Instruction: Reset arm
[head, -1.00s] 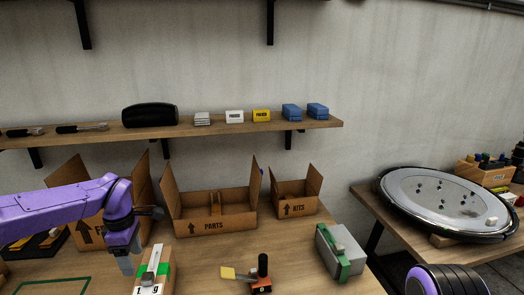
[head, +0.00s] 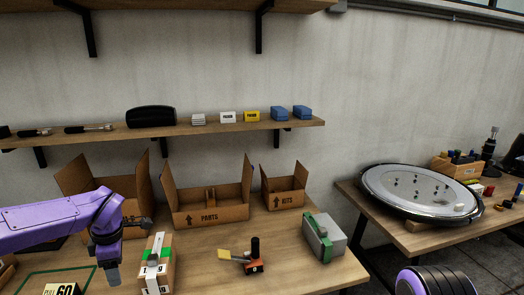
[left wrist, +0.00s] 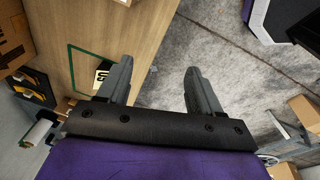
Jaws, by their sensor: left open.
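My left arm comes in from the left in the head view, purple, with its gripper (head: 112,276) pointing down over the wooden workbench (head: 190,262). In the left wrist view the two grey fingers of this gripper (left wrist: 158,88) stand wide apart with nothing between them. Below them are the bench edge and the grey floor. A cardboard box with a green and white top (head: 157,262) stands just right of the left gripper in the head view, apart from it. My right gripper is not in view.
Open cartons marked PARTS (head: 210,215) and KITS (head: 284,203) stand at the back of the bench. A small orange and black tool (head: 253,266) and a grey-green case (head: 325,238) lie in front. A round grey disc (head: 420,190) rests on the right table. A shelf (head: 230,127) runs above.

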